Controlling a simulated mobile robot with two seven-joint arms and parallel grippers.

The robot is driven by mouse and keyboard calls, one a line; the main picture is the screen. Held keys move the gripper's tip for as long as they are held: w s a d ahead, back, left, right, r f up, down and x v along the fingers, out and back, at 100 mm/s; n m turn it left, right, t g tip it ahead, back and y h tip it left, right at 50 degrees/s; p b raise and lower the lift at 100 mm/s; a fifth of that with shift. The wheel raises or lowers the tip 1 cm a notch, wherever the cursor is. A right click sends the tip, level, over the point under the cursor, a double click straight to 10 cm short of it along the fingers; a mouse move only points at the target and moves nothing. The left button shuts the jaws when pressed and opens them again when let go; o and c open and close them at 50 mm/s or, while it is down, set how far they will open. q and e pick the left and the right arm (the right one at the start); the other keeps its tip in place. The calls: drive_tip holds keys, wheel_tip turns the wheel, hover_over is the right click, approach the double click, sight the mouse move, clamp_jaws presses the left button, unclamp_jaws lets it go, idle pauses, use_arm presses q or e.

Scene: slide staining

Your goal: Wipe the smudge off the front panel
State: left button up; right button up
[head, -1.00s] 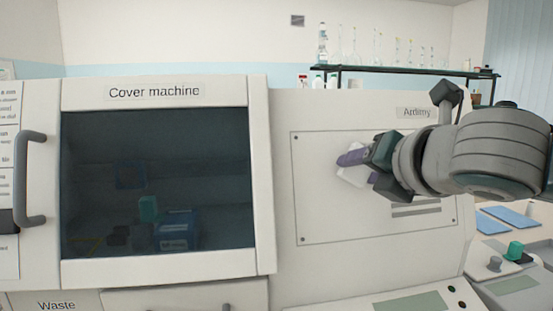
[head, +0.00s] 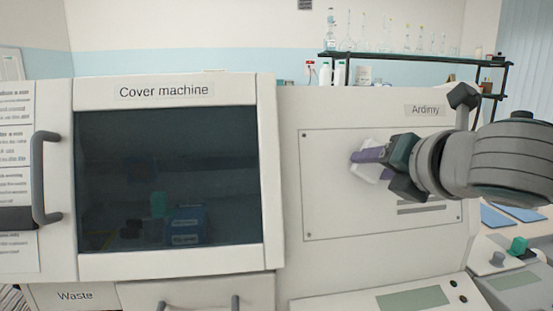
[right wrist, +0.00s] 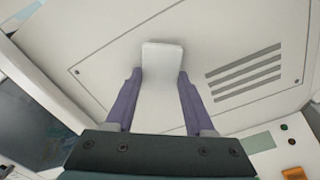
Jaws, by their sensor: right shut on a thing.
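The front panel (head: 330,215) is a pale screwed-on plate on the machine at the right, with dark slots at its lower right. My right gripper (head: 366,162) is in front of it, its purple fingers shut on a white wiping pad (right wrist: 162,85). In the right wrist view the fingers (right wrist: 156,95) grip the pad from both sides, and the pad's far end lies at or very near the panel surface (right wrist: 115,50). I cannot tell for sure if it touches. No smudge shows on the visible panel; the pad and gripper hide part of it. My left gripper is not in view.
The cover machine's dark window (head: 165,180) and its grey handle (head: 45,178) are at the left. A shelf with glassware (head: 410,60) stands behind. A sloped control face (head: 350,306) lies below the panel.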

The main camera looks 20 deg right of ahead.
sight(348, 167)
drive_tip(key=shift+s+d+p, duration=0.1)
drive_tip(key=shift+s+d, duration=0.1)
drive_tip(key=shift+d, duration=0.55)
drive_tip(key=shift+s+d+p, duration=0.1)
drive_tip(key=shift+s+d, duration=0.05)
drive_tip(key=shift+d, duration=0.6)
drive_tip(key=shift+s+d+p, duration=0.1)
drive_tip(key=shift+s+d, duration=0.1)
drive_tip(key=shift+d, duration=0.55)
drive_tip(key=shift+r, duration=0.1)
drive_tip(key=shift+w+a+p, duration=0.25)
drive_tip(key=shift+a+p, duration=0.25)
drive_tip(key=shift+a, duration=0.45)
drive_tip(key=shift+w+a+p, duration=0.2)
drive_tip(key=shift+a+p, duration=0.25)
drive_tip(key=shift+a, duration=0.5)
drive_tip(key=shift+w+a+p, duration=0.2)
drive_tip(key=shift+a, duration=0.45)
drive_tip(key=shift+w+a+p, duration=0.15)
drive_tip(key=shift+a, duration=0.45)
drive_tip(key=shift+w+a, duration=0.15)
drive_tip(key=shift+a, duration=0.55)
